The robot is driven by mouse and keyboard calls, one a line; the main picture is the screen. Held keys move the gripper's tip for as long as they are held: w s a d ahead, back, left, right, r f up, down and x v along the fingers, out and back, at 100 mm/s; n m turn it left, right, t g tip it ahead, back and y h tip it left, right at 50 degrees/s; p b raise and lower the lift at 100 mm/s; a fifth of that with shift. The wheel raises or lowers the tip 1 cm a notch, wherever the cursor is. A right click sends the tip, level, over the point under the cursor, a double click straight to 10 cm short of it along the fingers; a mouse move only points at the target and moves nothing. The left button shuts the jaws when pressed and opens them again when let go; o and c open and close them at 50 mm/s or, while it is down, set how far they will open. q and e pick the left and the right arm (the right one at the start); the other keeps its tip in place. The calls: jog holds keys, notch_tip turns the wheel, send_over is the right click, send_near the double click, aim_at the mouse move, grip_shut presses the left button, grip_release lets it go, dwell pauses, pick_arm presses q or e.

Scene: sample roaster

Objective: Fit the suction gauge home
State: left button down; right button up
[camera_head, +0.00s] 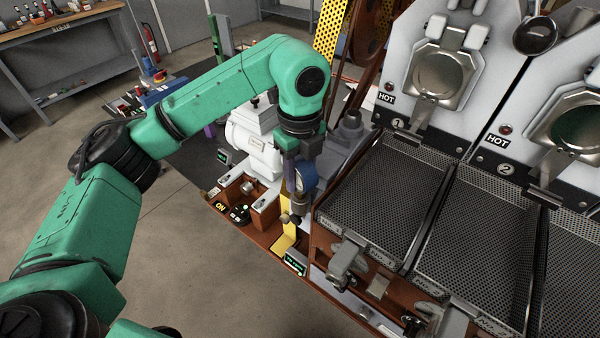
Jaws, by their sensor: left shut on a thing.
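My left arm reaches in from the left, and its gripper (295,184) points down over the front of the roaster, beside the left cooling tray. It is shut on the suction gauge (307,177), a small round gauge with a blue side, partly hidden by the fingers. Grey metal fittings show just below the gripper, near a yellow upright plate (289,222). I cannot tell whether the gauge touches a fitting or stands apart from it. The gauge's lower end is hard to make out. My right gripper is not in view.
Perforated trays (371,198) fill the right, below the numbered roaster fronts marked HOT (387,98). A white motor housing (252,150) stands behind the gripper.

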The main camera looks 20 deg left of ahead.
pick_arm(q)
jog(key=shift+f+b, duration=0.5)
jog(key=shift+f, duration=0.2)
jog(key=shift+c, duration=1.8)
grip_release()
jog(key=shift+s+a+r, duration=0.1)
jog(key=shift+s+r, duration=0.05)
jog(key=shift+r, duration=0.55)
notch_tip(320, 180, up, 13)
jog(key=shift+s+r+p, duration=0.1)
jog(key=shift+r+p, duration=0.1)
jog(key=shift+p, duration=0.15)
